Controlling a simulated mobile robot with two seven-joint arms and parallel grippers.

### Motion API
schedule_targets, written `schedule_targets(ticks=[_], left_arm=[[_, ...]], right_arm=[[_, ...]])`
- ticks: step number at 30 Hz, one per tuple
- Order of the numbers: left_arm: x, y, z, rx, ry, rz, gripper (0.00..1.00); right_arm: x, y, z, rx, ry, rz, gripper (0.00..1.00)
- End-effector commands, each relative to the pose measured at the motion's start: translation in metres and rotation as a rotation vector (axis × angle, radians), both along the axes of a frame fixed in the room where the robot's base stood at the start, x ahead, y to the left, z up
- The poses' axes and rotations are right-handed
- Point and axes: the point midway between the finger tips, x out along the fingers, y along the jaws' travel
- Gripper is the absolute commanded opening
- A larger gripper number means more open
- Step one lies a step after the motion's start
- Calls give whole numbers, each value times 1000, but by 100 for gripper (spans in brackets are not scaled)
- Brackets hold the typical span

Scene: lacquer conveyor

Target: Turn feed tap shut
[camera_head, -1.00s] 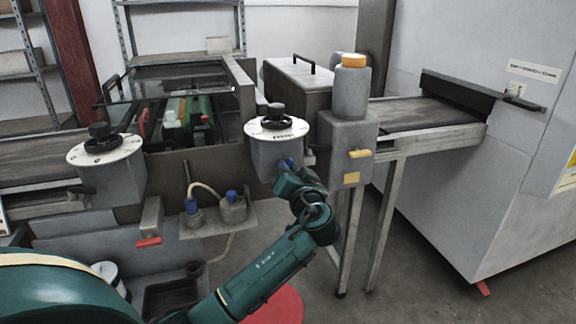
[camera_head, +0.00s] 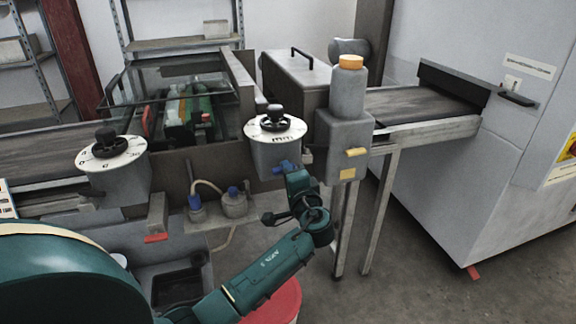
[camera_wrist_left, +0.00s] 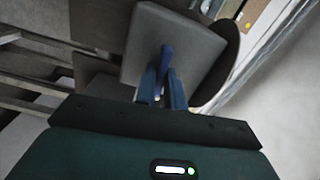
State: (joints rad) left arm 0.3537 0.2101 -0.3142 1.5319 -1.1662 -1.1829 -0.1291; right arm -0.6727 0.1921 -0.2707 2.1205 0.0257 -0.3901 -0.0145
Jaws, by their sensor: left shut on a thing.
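The blue feed tap handle shows in the left wrist view (camera_wrist_left: 167,58), against the underside of a grey box. In the head view this is the grey dial box (camera_head: 275,155) with a white dial and black knob on top. My left gripper (camera_head: 285,168) reaches the lower front of that box from below. In the wrist view its two blue fingers (camera_wrist_left: 164,88) are closed around the lower end of the handle. The fingers partly hide the handle, and its exact angle is hard to tell. My right gripper is not in view.
A second dial box (camera_head: 118,178) is at left. A red round object (camera_head: 275,302) is below.

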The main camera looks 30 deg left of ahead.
Motion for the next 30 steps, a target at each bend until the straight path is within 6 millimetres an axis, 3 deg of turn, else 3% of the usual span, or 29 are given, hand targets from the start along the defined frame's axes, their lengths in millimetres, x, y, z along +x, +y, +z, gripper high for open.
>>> schedule_targets(ticks=[10,25,26,30], left_arm=[[0,0,-1,81,97,1,0],[0,0,-2,94,110,0,0],[0,0,-2,94,110,0,12],[0,0,-1,93,109,0,23]], right_arm=[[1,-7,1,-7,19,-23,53],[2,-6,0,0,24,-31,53],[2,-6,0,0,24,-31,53],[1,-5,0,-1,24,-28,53]])
